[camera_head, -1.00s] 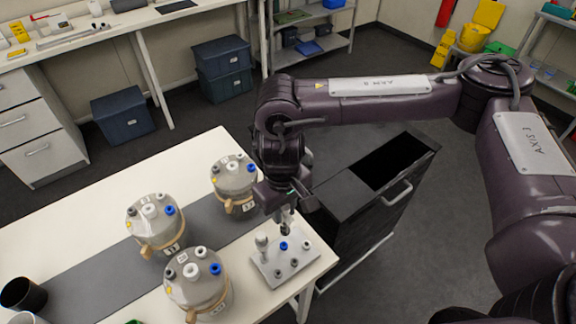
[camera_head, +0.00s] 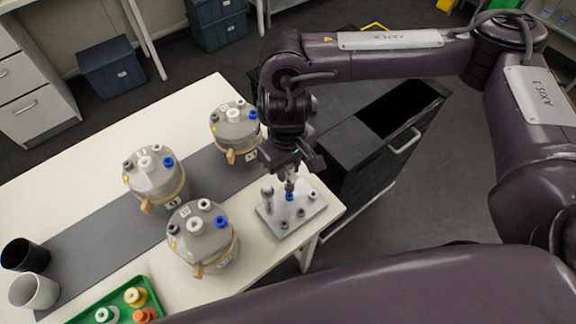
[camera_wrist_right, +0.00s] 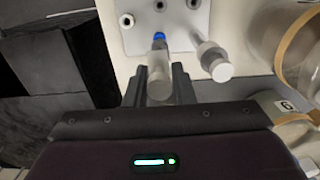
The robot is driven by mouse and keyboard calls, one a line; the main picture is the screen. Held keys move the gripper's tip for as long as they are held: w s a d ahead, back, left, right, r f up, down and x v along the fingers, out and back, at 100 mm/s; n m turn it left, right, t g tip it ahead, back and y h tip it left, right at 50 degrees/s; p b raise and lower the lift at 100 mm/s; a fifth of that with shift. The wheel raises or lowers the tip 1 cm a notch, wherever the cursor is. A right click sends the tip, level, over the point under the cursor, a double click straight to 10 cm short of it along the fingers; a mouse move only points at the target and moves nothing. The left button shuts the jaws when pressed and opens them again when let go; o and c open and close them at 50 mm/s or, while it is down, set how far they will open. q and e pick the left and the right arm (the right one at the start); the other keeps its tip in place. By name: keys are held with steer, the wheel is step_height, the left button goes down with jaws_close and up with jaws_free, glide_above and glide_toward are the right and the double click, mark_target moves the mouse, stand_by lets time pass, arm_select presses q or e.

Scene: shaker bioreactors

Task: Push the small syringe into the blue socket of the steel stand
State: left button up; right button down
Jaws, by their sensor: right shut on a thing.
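The steel stand (camera_head: 292,219) is a pale plate with several sockets near the table's right corner. Its blue socket (camera_head: 289,196) also shows in the right wrist view (camera_wrist_right: 159,37). My right gripper (camera_head: 288,172) is over the stand, pointing down, shut on the small syringe (camera_head: 289,185). In the right wrist view the syringe (camera_wrist_right: 159,82) sits between the fingers, its far end at the blue socket. I cannot tell how deep it is in. A thicker pale syringe-like piece (camera_wrist_right: 213,60) stands upright beside it. My left gripper is not in view.
Three round grey vessels with coloured ports (camera_head: 201,240) stand left of the stand. A green tray (camera_head: 76,318), a white cup (camera_head: 34,291) and a black cup (camera_head: 25,255) are at the left. A dark cabinet (camera_head: 350,150) stands beyond the table's right edge.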

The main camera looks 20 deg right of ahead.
steer(key=shift+f+b, duration=0.35)
steer(key=shift+f, duration=0.15)
steer(key=shift+f, duration=0.85)
stand_by(1.1)
steer(key=c, duration=1.1)
jaws_free()
steer(key=shift+c, duration=0.2)
steer(key=shift+r, duration=0.1)
